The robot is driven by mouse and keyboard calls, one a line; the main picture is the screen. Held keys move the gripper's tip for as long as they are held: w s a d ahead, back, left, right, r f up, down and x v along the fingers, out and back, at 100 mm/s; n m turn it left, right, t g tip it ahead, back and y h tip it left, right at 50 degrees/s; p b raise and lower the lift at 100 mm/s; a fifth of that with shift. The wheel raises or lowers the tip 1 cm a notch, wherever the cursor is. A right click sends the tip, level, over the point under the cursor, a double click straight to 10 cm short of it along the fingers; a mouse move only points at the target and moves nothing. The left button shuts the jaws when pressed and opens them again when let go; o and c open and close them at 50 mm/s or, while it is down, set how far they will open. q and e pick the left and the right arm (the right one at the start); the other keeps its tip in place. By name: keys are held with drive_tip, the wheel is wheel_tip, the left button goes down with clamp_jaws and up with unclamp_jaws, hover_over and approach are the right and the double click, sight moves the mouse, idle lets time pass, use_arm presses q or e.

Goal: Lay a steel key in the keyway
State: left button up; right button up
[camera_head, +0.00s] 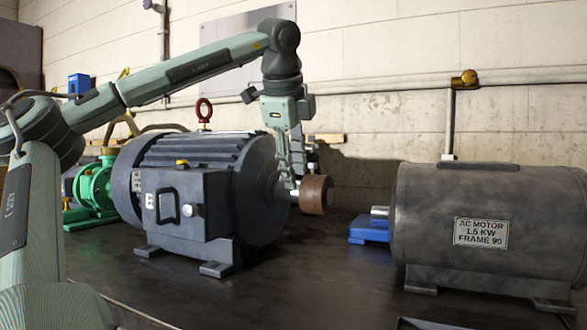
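A large dark grey motor (200,185) with cooling fins and a red lifting eye stands left of centre. Its shaft (284,193) points right, beside a brown cylindrical part (316,194). My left gripper (291,184) points down, with its fingertips at the shaft just left of the brown part. The fingers show almost edge-on, so I cannot tell whether they are open or shut. No steel key can be made out, and the keyway is too small or hidden behind the fingertips. My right gripper is not in view.
A grey motor (490,205) labelled "AC MOTOR 1.5 KW FRAME 90" stands at the right, with a blue object (370,229) beside its shaft. A green pump (97,187) stands at the back left.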

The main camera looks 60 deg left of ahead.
use_arm(q)
drive_tip(key=v, duration=1.2)
